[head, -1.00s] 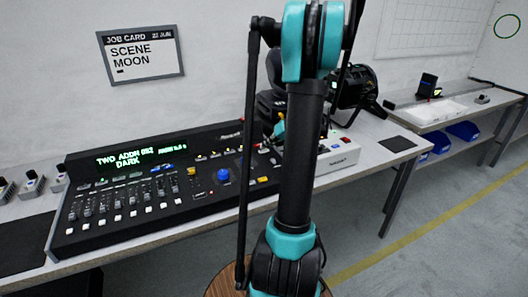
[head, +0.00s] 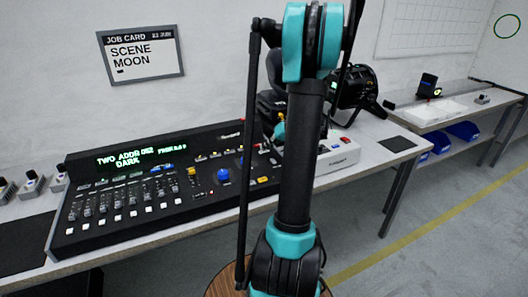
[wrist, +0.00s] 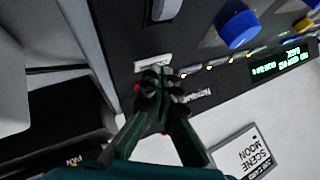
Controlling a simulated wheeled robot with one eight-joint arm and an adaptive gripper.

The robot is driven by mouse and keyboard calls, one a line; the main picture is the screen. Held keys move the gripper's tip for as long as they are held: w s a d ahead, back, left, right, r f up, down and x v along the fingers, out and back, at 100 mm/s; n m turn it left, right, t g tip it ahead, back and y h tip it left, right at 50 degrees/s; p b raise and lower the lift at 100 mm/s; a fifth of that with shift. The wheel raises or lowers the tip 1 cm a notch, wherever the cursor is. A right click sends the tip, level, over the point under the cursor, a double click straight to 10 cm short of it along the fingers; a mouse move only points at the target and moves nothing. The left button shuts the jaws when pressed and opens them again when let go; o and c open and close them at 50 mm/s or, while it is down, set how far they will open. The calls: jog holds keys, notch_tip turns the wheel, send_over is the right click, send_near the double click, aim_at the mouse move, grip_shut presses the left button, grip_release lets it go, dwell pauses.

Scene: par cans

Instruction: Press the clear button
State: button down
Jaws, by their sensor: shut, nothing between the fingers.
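The black lighting console (head: 120,225) lies on the bench, with faders, small buttons, a blue knob (head: 223,176) and a lit green display (head: 134,158). My gripper (wrist: 160,85) is shut and empty in the wrist view, its tips over the console's dark panel. A small white label or key (wrist: 153,60) is just beyond the tips. A small red spot (wrist: 137,87) shows beside them, partly covered. I cannot read a clear marking on any button. Whether the tips touch the panel I cannot tell. In the head view my arm hides the gripper's tips.
A white box (head: 338,155) with coloured buttons stands right of the console. A black stage lamp (head: 355,87) is behind it. A job card (head: 140,54) reading "SCENE MOON" hangs on the wall. A second bench with blue bins (head: 463,131) is at right.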

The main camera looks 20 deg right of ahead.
aim_at(266, 152)
jog(key=shift+r, duration=0.75)
jog(key=shift+r, duration=2.55)
jog(key=shift+s, duration=0.1)
